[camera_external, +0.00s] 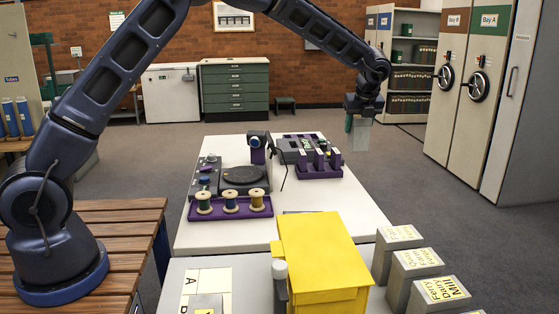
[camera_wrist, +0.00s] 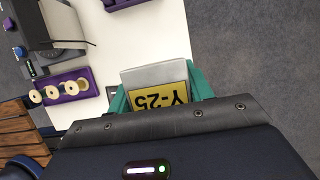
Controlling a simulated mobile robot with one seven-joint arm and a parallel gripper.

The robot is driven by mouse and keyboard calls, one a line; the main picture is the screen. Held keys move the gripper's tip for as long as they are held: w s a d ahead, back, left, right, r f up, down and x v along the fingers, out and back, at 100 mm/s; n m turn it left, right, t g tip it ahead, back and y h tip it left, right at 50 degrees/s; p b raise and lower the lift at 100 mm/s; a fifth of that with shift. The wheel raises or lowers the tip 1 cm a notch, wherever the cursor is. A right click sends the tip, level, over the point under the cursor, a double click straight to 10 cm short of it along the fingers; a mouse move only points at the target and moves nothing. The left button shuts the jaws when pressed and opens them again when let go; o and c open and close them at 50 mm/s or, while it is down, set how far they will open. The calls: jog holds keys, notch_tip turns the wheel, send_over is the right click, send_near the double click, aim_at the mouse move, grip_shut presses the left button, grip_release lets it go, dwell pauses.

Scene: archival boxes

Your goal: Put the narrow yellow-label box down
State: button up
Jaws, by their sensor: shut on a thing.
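My gripper (camera_external: 360,118) is raised at the far right end of the white table, its green fingers shut on the narrow yellow-label box (camera_external: 361,138). In the wrist view the grey box (camera_wrist: 155,74) sits between the two green fingers, with its yellow label reading "Y-25" upside down. In the external view the box hangs in the air with nothing touching its underside. Its lower end is clear of the table, and the floor shows behind it.
The white table (camera_external: 345,218) carries a purple tray of spools (camera_external: 230,208), dark equipment (camera_external: 245,177) and a purple rack (camera_external: 318,172). In front stand a yellow cabinet (camera_external: 320,250), grey labelled boxes (camera_external: 415,262) and a lettered sheet (camera_external: 200,280). Bay shelving (camera_external: 470,95) is at right.

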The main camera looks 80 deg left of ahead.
notch_tip(320, 180, down, 20)
jog(key=shift+r, duration=0.1)
dwell(0.6)
jog(key=shift+f, duration=0.2)
jog(key=o, duration=1.1)
jog(key=shift+o, duration=0.2)
